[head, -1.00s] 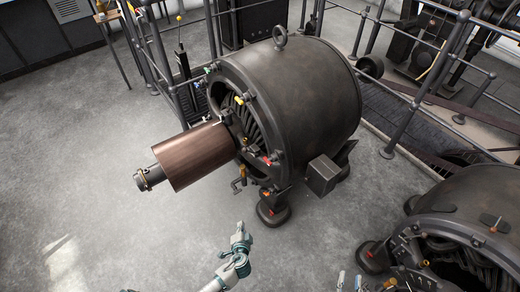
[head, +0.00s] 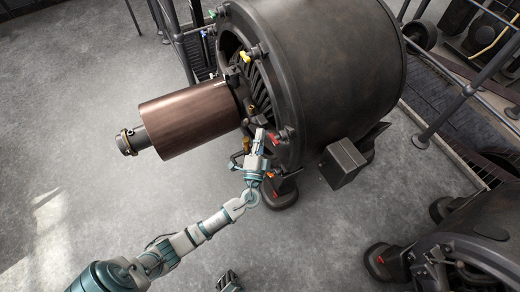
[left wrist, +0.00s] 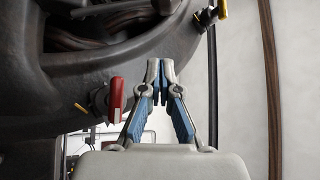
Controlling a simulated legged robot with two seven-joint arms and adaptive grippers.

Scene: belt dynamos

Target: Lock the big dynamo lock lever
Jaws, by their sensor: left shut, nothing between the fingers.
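The big dynamo (head: 330,70) is a large dark drum, with a brown cylinder on its shaft to the left. Small coloured levers sit around its front rim. Which one is the lock lever I cannot tell. My left gripper (head: 260,137) is shut and empty just left of the red lever. In the left wrist view its closed fingertips (left wrist: 160,72) are apart from the red handle (left wrist: 116,97), which stands to their left. A small grey part (head: 228,281) at the bottom edge looks like my right gripper.
The brown cylinder (head: 190,120) juts left above my left arm. A grey box (head: 342,162) and a foot stick out at the dynamo's lower right. A second dynamo (head: 470,240) stands at the bottom right. Railings run behind. The floor at left is clear.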

